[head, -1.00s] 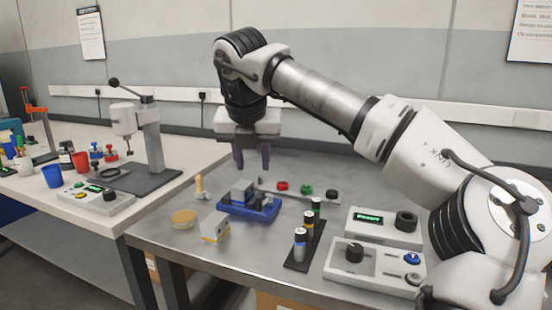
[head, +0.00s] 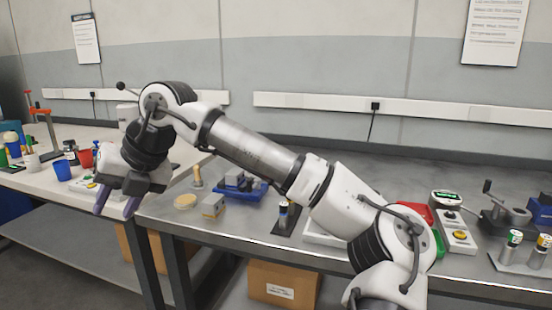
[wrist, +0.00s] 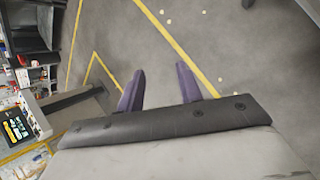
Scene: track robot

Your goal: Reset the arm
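My gripper (head: 118,202) is at the left in the head view, in front of the gap where the white table and the metal bench meet. Its two purple fingers are apart and point down. In the wrist view my gripper (wrist: 160,90) is open, with only grey floor and yellow lines between and beyond its fingers. It holds nothing. My arm stretches from the lower right to the upper left across the bench.
The metal bench (head: 215,229) carries a blue vise (head: 240,187), a small box (head: 213,206) and a yellow disc (head: 185,201). The white table (head: 40,183) holds a blue cup (head: 62,170) and a red cup (head: 86,158). A cardboard box (head: 283,285) sits under the bench.

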